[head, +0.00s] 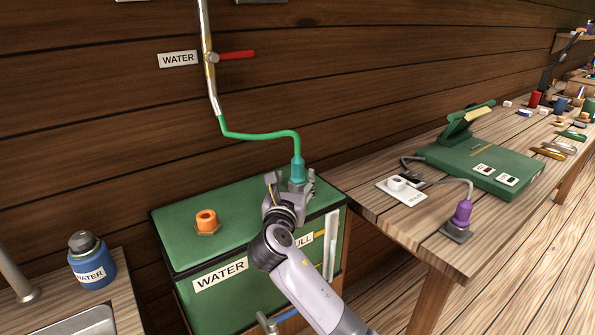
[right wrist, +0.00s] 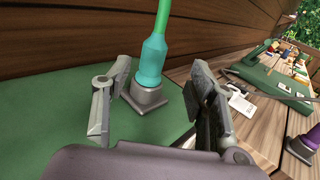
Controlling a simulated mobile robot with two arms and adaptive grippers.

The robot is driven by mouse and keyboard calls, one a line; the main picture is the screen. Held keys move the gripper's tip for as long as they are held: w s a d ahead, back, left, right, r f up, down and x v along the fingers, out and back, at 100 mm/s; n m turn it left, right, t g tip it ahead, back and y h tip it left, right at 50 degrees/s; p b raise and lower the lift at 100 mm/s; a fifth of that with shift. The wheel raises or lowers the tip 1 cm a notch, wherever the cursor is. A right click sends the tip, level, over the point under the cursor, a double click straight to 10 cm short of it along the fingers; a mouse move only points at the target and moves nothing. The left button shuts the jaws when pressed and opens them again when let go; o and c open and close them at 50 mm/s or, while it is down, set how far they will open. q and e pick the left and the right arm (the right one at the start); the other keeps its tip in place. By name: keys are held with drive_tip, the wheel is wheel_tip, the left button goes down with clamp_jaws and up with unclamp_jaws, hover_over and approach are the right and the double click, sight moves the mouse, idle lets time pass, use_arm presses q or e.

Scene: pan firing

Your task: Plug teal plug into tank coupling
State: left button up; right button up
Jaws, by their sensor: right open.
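The teal plug (head: 298,169) stands upright on a grey holder on top of the green water tank (head: 172,247), at its right end. A green hose runs from its top. The tank coupling (head: 206,221), an orange ring with an open top, sits further left on the lid. My right gripper (head: 290,187) is open at the plug. In the right wrist view, the teal plug (right wrist: 152,62) and its grey holder (right wrist: 145,96) show between and beyond the parted fingers (right wrist: 155,103). I cannot tell whether a finger touches. My left gripper is not in view.
The green hose (head: 258,135) hangs from a wall pipe with a red-handled valve (head: 236,54). A wooden bench (head: 375,220) at right holds a purple plug (head: 462,213), a white plate and a green case. A blue bottle (head: 90,262) stands at left.

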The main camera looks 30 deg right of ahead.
sight(297, 167)
drive_tip(key=x, duration=0.3)
drive_tip(key=shift+w+d, duration=0.2)
drive_tip(key=shift+w, duration=0.05)
drive_tip(key=shift+w+a+f+x, duration=0.1)
drive_tip(key=shift+x, duration=0.8)
drive_tip(key=shift+w+a+f+x, duration=0.1)
drive_tip(key=shift+x, duration=0.8)
drive_tip(key=shift+w+a+f+x, duration=0.1)
drive_tip(key=shift+x, duration=0.8)
drive_tip(key=shift+s, duration=0.1)
drive_tip(key=shift+c, duration=0.2)
clamp_jaws()
